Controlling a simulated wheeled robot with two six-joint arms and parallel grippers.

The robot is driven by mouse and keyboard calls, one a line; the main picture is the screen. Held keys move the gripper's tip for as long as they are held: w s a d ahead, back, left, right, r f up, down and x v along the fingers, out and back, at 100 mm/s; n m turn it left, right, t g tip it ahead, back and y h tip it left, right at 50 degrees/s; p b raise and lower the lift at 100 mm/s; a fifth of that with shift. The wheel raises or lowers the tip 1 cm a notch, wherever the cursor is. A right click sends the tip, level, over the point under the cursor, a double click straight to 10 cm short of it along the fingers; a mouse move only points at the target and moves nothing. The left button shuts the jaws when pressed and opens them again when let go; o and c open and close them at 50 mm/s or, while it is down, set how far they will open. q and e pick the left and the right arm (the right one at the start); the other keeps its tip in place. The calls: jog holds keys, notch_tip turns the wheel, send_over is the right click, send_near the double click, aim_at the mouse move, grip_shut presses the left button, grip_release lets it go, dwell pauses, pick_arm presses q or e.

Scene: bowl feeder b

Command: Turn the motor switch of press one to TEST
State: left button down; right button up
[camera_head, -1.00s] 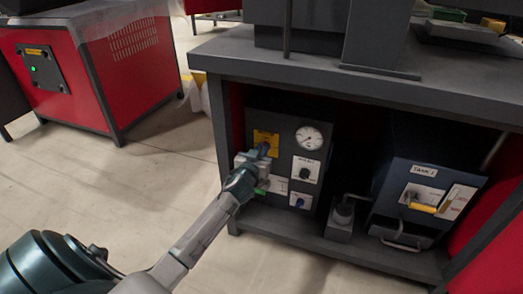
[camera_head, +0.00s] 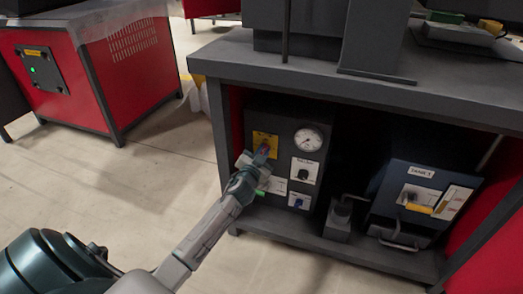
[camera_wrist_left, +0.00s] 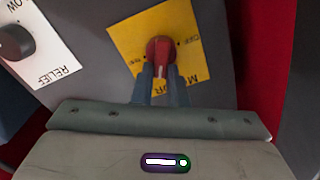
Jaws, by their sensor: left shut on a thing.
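The motor switch is a red knob (camera_wrist_left: 160,52) on a yellow plate (camera_wrist_left: 125,38) in the left wrist view, where the plate's lettering appears upside down. The yellow plate also shows in the head view (camera_head: 264,138), at the upper left of the dark control panel (camera_head: 284,122). My left gripper (camera_wrist_left: 161,78) is shut on the knob's handle, one blue finger on each side. The handle points down in the wrist view, between the fingers. In the head view the gripper (camera_head: 262,154) partly covers the plate. Part of the plate's lettering is hidden by the fingers. My right gripper is not in view.
A round gauge (camera_head: 308,139), a RELIEF knob (camera_head: 303,174) and a lower blue knob (camera_head: 298,203) sit close by on the panel. The grey table top (camera_head: 290,68) overhangs the panel. A blue tank box (camera_head: 408,185) stands to the right. The floor at left is clear.

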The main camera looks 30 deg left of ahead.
pick_arm(q)
jog(key=shift+d+m, duration=0.15)
jog(key=shift+m, duration=0.75)
jog(key=shift+d+f+m+p, duration=0.1)
jog(key=shift+f+m+p, duration=0.25)
jog(key=shift+m, duration=1.4)
jog(key=shift+d+f+m+p, duration=0.15)
jog(key=shift+m+p, duration=0.25)
jog(key=shift+m, duration=1.4)
jog(key=shift+d+f+m+p, duration=0.1)
jog(key=shift+f+m+p, duration=0.25)
jog(key=shift+m, duration=1.4)
jog(key=c, duration=1.4)
grip_release()
jog(key=shift+r, duration=0.1)
jog(key=shift+c, duration=0.2)
